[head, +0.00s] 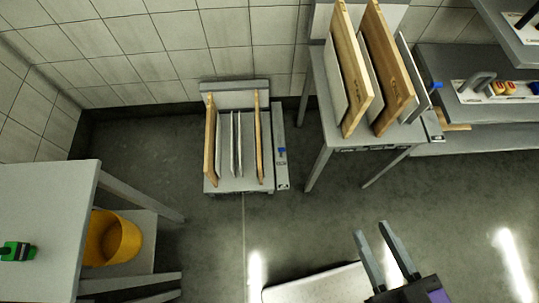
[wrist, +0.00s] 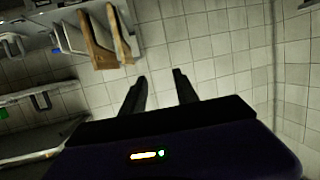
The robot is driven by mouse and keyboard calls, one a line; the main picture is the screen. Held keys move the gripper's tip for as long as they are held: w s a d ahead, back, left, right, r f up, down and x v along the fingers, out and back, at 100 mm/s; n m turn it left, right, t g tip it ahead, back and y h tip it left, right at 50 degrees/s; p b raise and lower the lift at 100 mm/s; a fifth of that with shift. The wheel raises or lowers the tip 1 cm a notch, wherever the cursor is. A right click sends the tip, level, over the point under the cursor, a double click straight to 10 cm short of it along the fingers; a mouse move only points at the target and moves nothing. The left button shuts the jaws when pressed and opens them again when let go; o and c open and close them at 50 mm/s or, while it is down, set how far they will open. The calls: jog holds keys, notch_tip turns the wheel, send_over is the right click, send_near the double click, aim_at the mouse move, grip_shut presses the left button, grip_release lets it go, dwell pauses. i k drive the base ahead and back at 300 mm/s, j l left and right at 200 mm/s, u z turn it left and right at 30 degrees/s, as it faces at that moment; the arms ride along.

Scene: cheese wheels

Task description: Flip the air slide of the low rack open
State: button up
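The low rack (head: 225,184) stands on the floor by the back wall in the head view. It holds upright wooden and pale boards. A narrow grey panel (head: 282,165) with a small blue tab (head: 281,150) runs along its right side; this looks like the air slide. The tab is too small to tell its position. My gripper (head: 369,231) is at the lower right, well apart from the low rack. Its two fingers are apart with nothing between them. The wrist view also shows the gripper (wrist: 160,76) open and empty, facing the tiled wall.
A taller rack (head: 318,125) with large boards stands right of the low rack and has its own blue tab (head: 436,86). Shelves (head: 470,138) are at the right. A grey table (head: 45,205) and yellow bucket (head: 112,238) are at the left. Floor between is clear.

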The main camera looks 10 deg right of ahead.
aim_at(281, 150)
jog(key=i+j, duration=0.15)
jog(key=i, duration=0.2)
jog(key=i+j+u, duration=0.1)
jog(key=i, duration=0.3)
jog(key=i+j+u, duration=0.1)
jog(key=i+j, duration=0.15)
jog(key=i, duration=0.1)
